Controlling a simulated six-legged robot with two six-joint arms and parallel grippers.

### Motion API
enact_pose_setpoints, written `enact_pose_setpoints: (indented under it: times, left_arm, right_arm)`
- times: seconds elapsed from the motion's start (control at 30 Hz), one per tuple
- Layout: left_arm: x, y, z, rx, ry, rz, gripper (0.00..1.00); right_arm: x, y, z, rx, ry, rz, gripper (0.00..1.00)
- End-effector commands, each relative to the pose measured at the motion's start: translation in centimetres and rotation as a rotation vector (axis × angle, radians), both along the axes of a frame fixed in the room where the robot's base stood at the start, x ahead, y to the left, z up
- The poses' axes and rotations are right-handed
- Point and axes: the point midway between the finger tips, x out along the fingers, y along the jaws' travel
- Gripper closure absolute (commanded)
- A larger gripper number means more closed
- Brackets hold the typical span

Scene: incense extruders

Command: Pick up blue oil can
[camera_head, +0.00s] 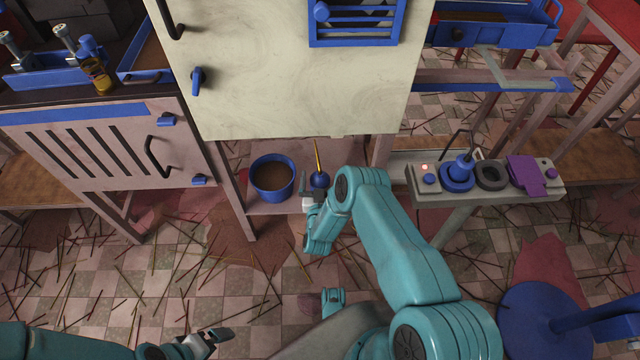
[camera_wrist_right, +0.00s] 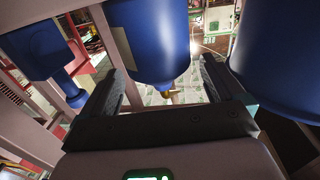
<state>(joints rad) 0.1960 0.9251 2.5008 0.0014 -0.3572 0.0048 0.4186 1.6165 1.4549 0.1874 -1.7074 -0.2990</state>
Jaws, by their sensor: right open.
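The blue oil can (camera_head: 319,181), with a thin brass spout pointing up, stands on the low shelf beside a blue bucket. My right gripper (camera_head: 309,189) is at the can, its fingers partly hidden in the head view. In the right wrist view, the can's rounded blue body (camera_wrist_right: 150,42) shows between and beyond the two dark, spread fingers (camera_wrist_right: 162,74). Contact with the can cannot be told. My left gripper (camera_head: 212,338) is low over the floor, away from the can, and its jaw opening is unclear.
The blue bucket (camera_head: 272,191) of brown contents stands close left of the can. The pale cabinet (camera_head: 280,75) overhangs behind. A control panel (camera_head: 545,190) with a blue funnel-like piece (camera_head: 458,172) stands to the right. Thin sticks litter the tiled floor (camera_head: 120,260).

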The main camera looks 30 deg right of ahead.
Motion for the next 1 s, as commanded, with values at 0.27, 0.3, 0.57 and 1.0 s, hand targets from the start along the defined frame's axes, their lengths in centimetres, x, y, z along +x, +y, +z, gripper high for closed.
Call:
enact_pose_setpoints:
  times: [0.27,0.3,0.57,1.0]
  left_arm:
    - [0.2,0.2,-0.8,0.002,-0.003,0.006,0.00]
    - [0.2,0.2,-0.7,0.002,-0.003,0.006,0.00]
    - [0.2,0.2,-0.7,0.002,-0.003,0.006,0.00]
    - [-0.1,-0.1,0.9,0.000,0.001,-0.003,0.00]
  right_arm:
    - [1.6,-1.1,0.0,-0.001,-0.001,0.001,0.04]
    - [1.6,-1.1,0.0,-0.001,-0.001,0.001,0.04]
    - [1.5,-1.1,0.0,0.000,0.000,0.001,0.63]
    - [1.6,-1.1,3.1,-0.001,-0.003,0.001,0.73]
